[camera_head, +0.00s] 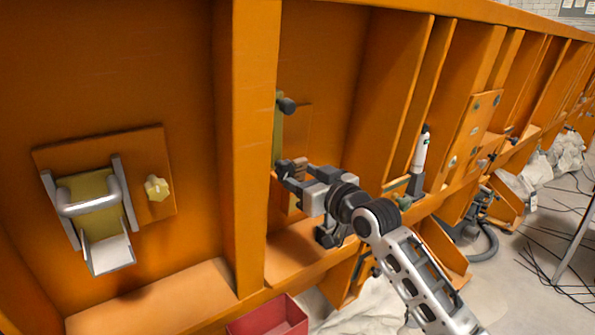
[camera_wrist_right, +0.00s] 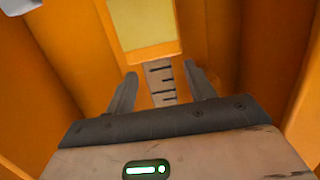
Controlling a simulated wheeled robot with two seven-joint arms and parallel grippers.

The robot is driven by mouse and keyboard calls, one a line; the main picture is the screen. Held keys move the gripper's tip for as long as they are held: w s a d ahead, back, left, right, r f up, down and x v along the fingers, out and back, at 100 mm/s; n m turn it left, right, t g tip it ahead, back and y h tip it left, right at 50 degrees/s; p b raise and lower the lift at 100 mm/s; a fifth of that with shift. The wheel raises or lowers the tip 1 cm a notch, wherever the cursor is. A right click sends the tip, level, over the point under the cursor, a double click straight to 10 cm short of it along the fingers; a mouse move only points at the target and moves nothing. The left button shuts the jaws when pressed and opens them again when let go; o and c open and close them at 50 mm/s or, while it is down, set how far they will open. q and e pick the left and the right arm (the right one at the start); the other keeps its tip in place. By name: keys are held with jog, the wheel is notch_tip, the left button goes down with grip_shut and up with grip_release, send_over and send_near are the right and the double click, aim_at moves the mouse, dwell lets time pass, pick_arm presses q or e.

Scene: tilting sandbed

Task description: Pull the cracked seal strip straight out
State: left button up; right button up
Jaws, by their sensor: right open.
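The seal strip (camera_wrist_right: 161,78) shows in the right wrist view as a narrow grey-beige strip with several dark crack-like marks. It runs below a yellow block (camera_wrist_right: 150,50), between orange walls. My right gripper (camera_wrist_right: 163,84) is open, with one finger on either side of the strip; I cannot tell whether they touch it. In the head view, my right gripper (camera_head: 283,171) is inside the orange bay right of the thick upright, and the strip cannot be made out clearly there. My left gripper is not in view.
The orange upright (camera_head: 254,130) stands close left of my right gripper. A black knob (camera_head: 287,104) sits above it. A panel with a grey handle (camera_head: 92,203) and yellow knob (camera_head: 157,188) is at left. A red bin (camera_head: 270,320) is below.

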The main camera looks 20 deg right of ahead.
aim_at(301, 160)
jog(key=shift+w+a, duration=0.3)
jog(key=shift+w, duration=0.35)
jog(key=c, duration=1.1)
jog(key=shift+o, duration=0.2)
jog(key=shift+s+d+r+p, duration=0.1)
jog(key=shift+s+r+p, duration=0.05)
jog(key=shift+r+p, duration=0.85)
jog(key=shift+s+r+p, duration=0.1)
jog(key=shift+r+p, duration=0.2)
jog(key=shift+r, duration=0.2)
jog(key=shift+s+d+r, duration=0.1)
jog(key=shift+s+r, duration=0.05)
jog(key=shift+r, duration=0.6)
jog(key=shift+s+r, duration=0.1)
jog(key=shift+r, duration=0.65)
jog(key=shift+r, duration=0.15)
